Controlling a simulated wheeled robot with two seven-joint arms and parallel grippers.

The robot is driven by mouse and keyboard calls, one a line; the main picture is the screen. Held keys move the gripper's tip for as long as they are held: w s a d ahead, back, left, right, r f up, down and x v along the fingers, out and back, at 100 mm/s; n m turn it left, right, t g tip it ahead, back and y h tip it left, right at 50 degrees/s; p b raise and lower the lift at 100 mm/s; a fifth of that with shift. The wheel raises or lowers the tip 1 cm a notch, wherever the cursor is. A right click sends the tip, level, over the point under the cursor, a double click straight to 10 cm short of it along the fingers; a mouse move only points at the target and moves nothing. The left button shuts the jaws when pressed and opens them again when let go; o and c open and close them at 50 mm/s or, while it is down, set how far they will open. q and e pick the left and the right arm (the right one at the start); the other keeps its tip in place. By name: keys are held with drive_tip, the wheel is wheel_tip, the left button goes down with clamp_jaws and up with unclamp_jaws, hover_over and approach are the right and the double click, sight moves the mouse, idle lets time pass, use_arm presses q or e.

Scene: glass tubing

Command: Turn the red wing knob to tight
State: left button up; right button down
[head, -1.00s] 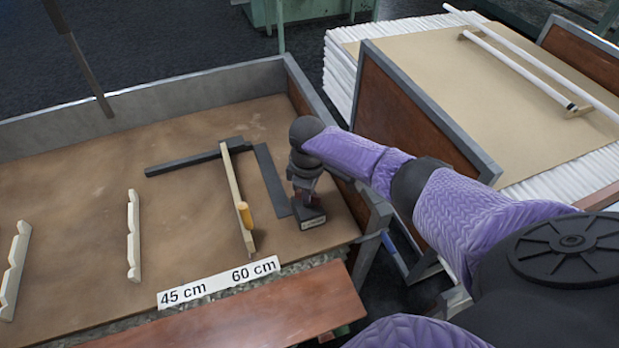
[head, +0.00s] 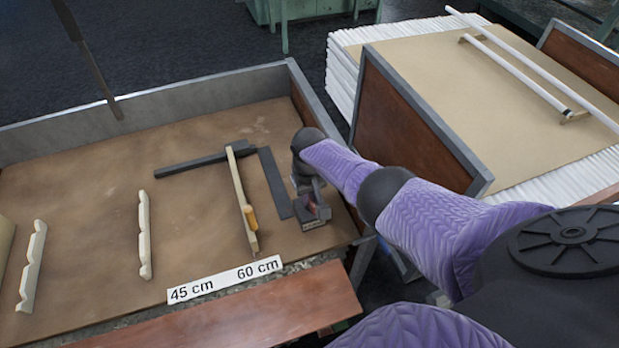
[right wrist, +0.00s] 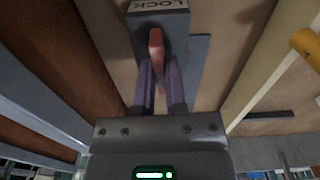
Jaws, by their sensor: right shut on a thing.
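The red wing knob (right wrist: 155,42) sits on a dark block with a white label reading LOCK (right wrist: 158,6) in the right wrist view. In the head view, the block (head: 312,222) stands at the right end of the bench, and the knob shows as a small red patch (head: 318,208), mostly covered by my gripper. My right gripper (right wrist: 158,70) is shut on the knob, one finger on each side of it. In the head view, the right gripper (head: 310,198) reaches down over the block. My left gripper is not in view.
Notched wooden supports (head: 144,235) stand further left. A grey raised rim (head: 200,92) edges the bench. A tray with white tubes (head: 520,68) is at the right.

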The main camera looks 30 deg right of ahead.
drive_tip(key=shift+w+r+m, duration=0.1)
drive_tip(key=shift+m, duration=0.3)
drive_tip(key=c, duration=0.7)
unclamp_jaws()
wheel_tip(320, 180, up, 9)
drive_tip(key=p, duration=0.6)
drive_tip(key=shift+p, duration=0.35)
drive_tip(key=shift+r, duration=0.4)
